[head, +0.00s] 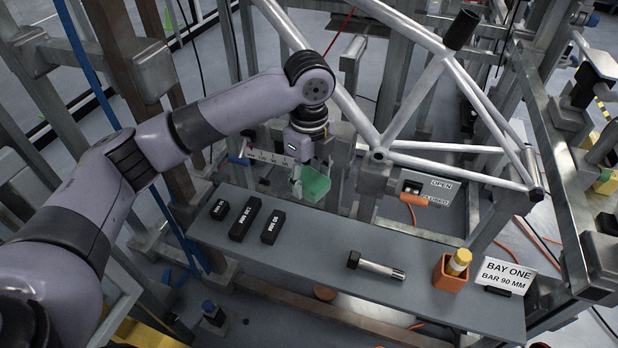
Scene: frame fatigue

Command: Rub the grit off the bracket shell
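My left gripper (298,172) points down beyond the back edge of the grey shelf, under the silver tube frame. It appears shut on a green pad (314,185), which hangs at its tip; the fingers are small and partly hidden. A grey metal bracket (373,174) sits under the frame joint, to the right of the pad and apart from it in the picture. I cannot tell for sure whether this is the bracket shell, and no grit can be made out. My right gripper is not in view.
The grey shelf (330,245) holds several black labelled blocks (245,219), a bolt-like metal bar (376,266), an orange cup (449,275) with a yellow-topped item, and a BAY ONE sign (505,275). Silver tubes (415,105) cross above. The shelf's middle is clear.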

